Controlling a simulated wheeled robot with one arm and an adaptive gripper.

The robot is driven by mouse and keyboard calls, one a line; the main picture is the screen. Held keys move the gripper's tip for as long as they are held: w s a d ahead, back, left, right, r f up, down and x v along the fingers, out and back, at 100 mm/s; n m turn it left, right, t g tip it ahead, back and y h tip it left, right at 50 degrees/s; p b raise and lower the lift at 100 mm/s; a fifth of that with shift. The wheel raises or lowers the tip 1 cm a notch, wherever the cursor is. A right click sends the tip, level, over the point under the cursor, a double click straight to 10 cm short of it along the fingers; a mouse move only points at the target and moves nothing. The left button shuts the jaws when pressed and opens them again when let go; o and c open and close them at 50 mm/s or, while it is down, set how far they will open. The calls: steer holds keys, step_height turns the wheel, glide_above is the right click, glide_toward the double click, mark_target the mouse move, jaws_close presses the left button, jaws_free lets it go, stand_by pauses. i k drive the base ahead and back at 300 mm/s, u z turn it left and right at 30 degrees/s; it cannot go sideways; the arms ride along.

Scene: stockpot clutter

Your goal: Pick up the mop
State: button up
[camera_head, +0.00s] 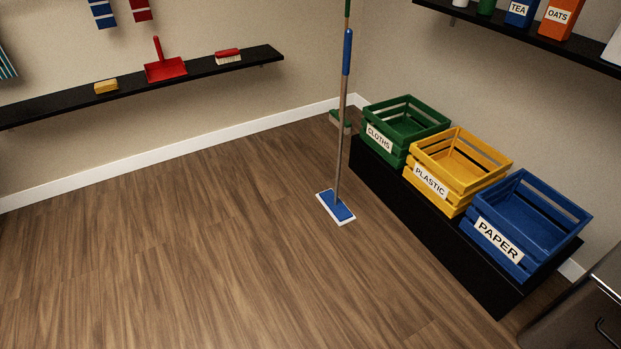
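The mop (341,140) stands near the corner of the room, close to upright. It has a long wooden-looking pole with a blue grip at the top and a flat blue and white head (336,207) resting on the floor. It stands clear of the black bench to its right. Behind it, partly hidden, is another long tool with a green upper end and a green head (341,121) by the corner. My gripper is not in view.
A low black bench (420,215) holds green (395,145), yellow (452,197) and blue (505,257) crates. A black wall shelf (40,113) carries a red dustpan (166,70), a brush (228,56) and a sponge (106,86). The wooden floor (190,250) is clear.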

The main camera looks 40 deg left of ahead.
mark_target(330, 199)
steer(key=u, duration=1.35)
